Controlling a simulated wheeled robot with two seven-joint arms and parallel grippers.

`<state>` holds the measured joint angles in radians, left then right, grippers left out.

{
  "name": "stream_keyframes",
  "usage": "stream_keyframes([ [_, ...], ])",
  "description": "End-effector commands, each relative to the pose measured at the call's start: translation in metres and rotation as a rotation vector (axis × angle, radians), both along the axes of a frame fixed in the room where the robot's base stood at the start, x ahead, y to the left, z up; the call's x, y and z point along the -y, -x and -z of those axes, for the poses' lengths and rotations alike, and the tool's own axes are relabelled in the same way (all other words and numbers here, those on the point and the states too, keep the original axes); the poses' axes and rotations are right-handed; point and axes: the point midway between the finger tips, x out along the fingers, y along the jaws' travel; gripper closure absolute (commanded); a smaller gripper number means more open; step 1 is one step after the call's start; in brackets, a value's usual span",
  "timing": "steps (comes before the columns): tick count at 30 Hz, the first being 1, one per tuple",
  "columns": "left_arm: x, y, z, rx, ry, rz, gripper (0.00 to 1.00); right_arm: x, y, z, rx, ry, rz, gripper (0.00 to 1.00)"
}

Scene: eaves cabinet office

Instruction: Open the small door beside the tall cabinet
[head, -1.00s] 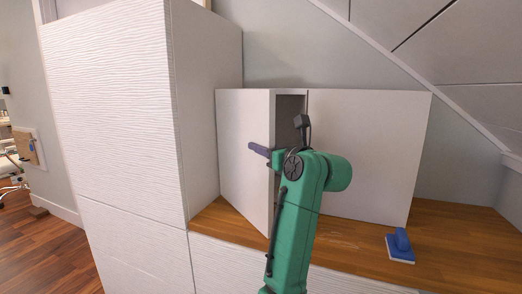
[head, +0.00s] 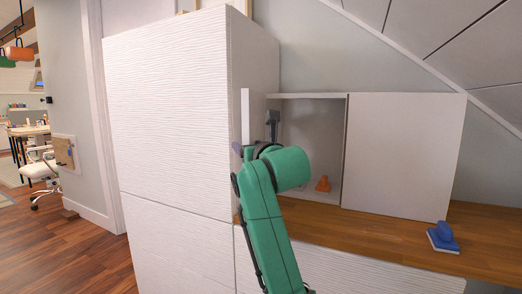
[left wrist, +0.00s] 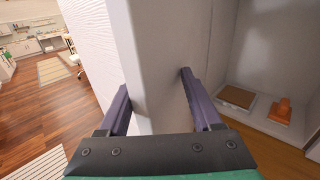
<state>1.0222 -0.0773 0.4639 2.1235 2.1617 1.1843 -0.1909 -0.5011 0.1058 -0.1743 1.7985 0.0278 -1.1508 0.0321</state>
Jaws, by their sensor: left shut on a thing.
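The small white door (head: 246,112) stands swung out from the low cabinet and shows nearly edge-on in the head view, in front of the tall white cabinet (head: 170,110). My left gripper (head: 240,149) is shut on the door's free edge. In the left wrist view my dark fingers (left wrist: 153,85) lie on either side of the door (left wrist: 155,45). The compartment (head: 310,125) behind it is uncovered. The green arm hides part of the door's lower end. My right gripper is not in view.
An orange object (head: 323,184) sits inside the compartment; beside it in the wrist view lies a flat brown item (left wrist: 238,97). A second white panel (head: 405,150) closes the right part. A blue-and-white block (head: 442,238) sits on the wooden counter (head: 490,240).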

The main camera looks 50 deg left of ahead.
Motion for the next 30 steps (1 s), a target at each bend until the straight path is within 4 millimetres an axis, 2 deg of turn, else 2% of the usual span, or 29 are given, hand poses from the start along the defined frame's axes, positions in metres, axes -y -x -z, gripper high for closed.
stream_keyframes([
  [1, -0.0067, 0.0073, -0.0029, 0.004, -0.009, -0.022, 1.0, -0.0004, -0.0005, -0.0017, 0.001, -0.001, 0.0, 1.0],
  [3, -0.0084, 0.0085, -0.0034, 0.004, -0.009, -0.023, 1.0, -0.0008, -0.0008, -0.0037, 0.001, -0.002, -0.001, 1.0],
  [16, -0.0093, 0.009, -0.0051, 0.004, -0.01, -0.021, 1.0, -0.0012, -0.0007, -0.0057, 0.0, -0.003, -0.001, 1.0],
  [17, -0.0093, 0.009, -0.0052, 0.004, -0.011, -0.021, 0.41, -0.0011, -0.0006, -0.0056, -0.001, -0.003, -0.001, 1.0],
  [18, -0.0091, 0.0088, -0.0053, 0.004, -0.011, -0.02, 0.46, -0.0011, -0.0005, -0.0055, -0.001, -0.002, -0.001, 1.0],
  [30, -0.007, 0.0053, -0.002, 0.0, -0.005, -0.01, 0.46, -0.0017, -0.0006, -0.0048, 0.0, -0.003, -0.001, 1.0],
])
